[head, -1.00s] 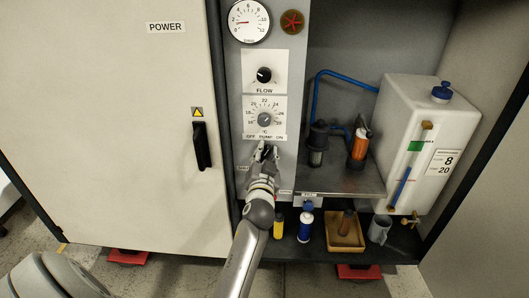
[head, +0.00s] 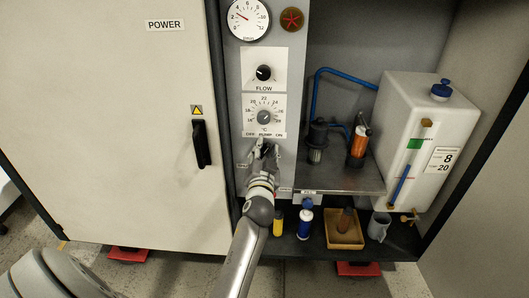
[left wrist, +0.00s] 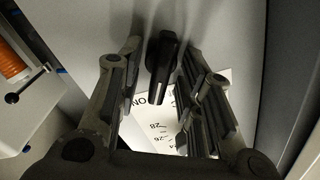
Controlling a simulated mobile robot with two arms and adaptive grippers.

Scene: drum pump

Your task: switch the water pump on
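The pump switch is a black knob (left wrist: 162,58) below the "OFF PUMP ON" label (head: 265,135) on the grey control panel. My left gripper (head: 263,153) is at the switch and partly hides it in the head view. In the left wrist view the left gripper's fingers (left wrist: 160,75) stand on either side of the knob, with visible gaps, so it is open around it. The wrist view sees the label upside down, with "ON" beside the knob. The exact knob setting is hard to tell. My right gripper is not in view.
Above the switch are a temperature dial (head: 264,117), a flow knob (head: 264,73) and a pressure gauge (head: 248,19). A door with a black handle (head: 201,145) is to the left. A shelf (head: 340,183) and a white tank (head: 420,120) are to the right.

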